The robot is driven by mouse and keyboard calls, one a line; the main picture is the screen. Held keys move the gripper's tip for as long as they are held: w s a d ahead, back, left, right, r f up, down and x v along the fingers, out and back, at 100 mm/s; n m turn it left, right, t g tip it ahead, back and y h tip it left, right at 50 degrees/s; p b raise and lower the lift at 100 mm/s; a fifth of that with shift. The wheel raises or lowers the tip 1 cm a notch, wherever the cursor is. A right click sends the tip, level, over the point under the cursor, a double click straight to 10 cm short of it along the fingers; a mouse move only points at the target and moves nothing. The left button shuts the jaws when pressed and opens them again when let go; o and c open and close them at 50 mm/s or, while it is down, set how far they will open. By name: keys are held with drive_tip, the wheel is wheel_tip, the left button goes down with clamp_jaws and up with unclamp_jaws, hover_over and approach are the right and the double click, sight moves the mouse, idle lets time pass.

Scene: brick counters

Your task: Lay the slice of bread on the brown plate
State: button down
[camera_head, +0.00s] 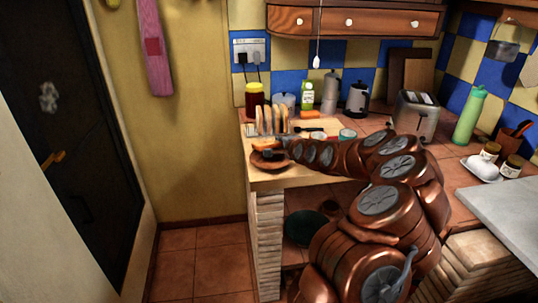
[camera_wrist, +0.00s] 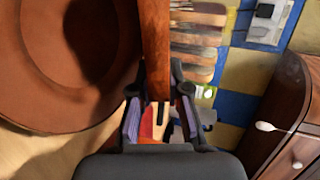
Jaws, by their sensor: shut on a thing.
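My gripper (camera_head: 279,146) is shut on a slice of bread (camera_head: 264,146), low over the counter's front left corner. In the wrist view the slice (camera_wrist: 156,40) is seen edge-on between the two fingers (camera_wrist: 158,78). The brown plate (camera_head: 268,164) is on the counter just below the slice in the head view. In the wrist view the plate (camera_wrist: 28,105) fills the left side, beside the slice, with a dark shadow on it. The slice looks held above the plate; I cannot tell whether they touch.
A rack with several bread slices (camera_head: 272,121) stands just behind the plate. A dark red jar (camera_head: 254,95), a green carton (camera_head: 307,95) and a moka pot (camera_head: 330,92) stand farther back. A toaster (camera_head: 416,115) is to the right. The counter's left edge is close to the plate.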

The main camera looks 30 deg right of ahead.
drive_tip(key=c, duration=1.3)
unclamp_jaws()
drive_tip(key=shift+v, duration=1.4)
drive_tip(key=shift+b+v, duration=0.55)
drive_tip(key=shift+v, duration=2.05)
drive_tip(key=shift+f, duration=0.1)
